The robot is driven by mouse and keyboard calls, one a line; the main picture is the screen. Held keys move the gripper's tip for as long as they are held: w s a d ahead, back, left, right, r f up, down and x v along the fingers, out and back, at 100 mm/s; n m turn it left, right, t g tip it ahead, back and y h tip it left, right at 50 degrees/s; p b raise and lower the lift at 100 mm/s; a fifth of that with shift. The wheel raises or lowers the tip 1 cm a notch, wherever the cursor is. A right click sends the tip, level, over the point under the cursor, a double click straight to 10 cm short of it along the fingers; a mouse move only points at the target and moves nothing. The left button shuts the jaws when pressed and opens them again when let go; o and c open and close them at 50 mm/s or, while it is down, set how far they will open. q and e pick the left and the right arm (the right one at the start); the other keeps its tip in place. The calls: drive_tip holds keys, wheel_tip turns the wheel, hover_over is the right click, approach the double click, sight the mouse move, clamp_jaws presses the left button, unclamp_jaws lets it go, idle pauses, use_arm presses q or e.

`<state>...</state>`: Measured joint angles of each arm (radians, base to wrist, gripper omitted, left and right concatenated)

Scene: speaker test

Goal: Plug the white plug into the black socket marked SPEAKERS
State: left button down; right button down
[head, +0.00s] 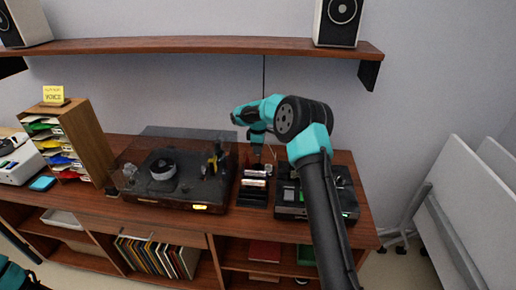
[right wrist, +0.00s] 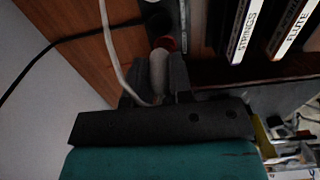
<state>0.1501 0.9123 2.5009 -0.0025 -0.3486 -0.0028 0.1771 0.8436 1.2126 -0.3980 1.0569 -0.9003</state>
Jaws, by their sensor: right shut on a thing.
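My right gripper (head: 257,148) is low behind the row of cartridges on the cabinet top. In the right wrist view its fingers (right wrist: 158,80) are shut on the white plug (right wrist: 158,66). The plug's far end is close to a red-ringed socket (right wrist: 164,43) on a dark strip; whether they touch I cannot tell. A black round socket (right wrist: 157,16) is farther along that strip, partly in shadow. No SPEAKERS marking is readable. A white cable (right wrist: 109,45) runs beside the left finger. The plug is hidden in the head view. My left gripper is out of view.
Cartridges marked STRINGS (right wrist: 246,28) and FLUTE (right wrist: 293,30) stand right of the sockets. A black cable (right wrist: 60,38) crosses the wood. A turntable (head: 180,185) is left of the cartridges, and a black device (head: 290,200) is right. A shelf (head: 200,45) hangs above.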

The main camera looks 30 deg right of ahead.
sight(258, 157)
drive_tip(key=shift+f, duration=2.05)
drive_tip(key=shift+f, duration=1.45)
idle(0.8)
drive_tip(key=c, duration=0.5)
unclamp_jaws()
drive_tip(key=shift+c, duration=0.2)
drive_tip(key=shift+r, duration=2.55)
